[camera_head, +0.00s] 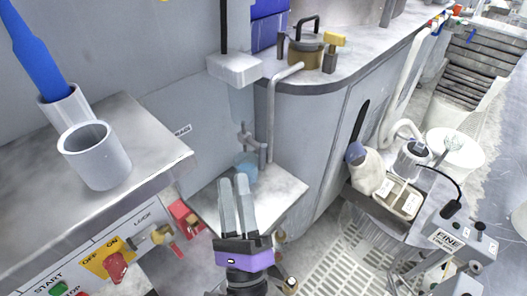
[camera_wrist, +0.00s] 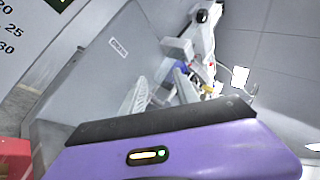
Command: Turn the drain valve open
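No valve in view carries a drain label that I can read. A brass valve (camera_head: 157,236) with a red handle is on the front panel at lower left. A grey valve-like fitting (camera_head: 247,138) is on the vertical pipe in the middle, above a bluish rounded part (camera_head: 245,166). My gripper (camera_head: 233,180) is right of the brass valve and below the fitting in the picture, with its fingertips over the small grey ledge. The fingers show a narrow gap and hold nothing. In the wrist view, my gripper (camera_wrist: 160,92) shows two pale fingers apart; neither valve is clear.
A grey shelf (camera_head: 140,160) with two cups (camera_head: 96,155) juts out at left. A red block (camera_head: 186,216) is beside the brass valve. A curved cabinet (camera_head: 310,140) stands right of my gripper. A white bottle (camera_head: 366,172) and a tray (camera_head: 400,198) are farther right.

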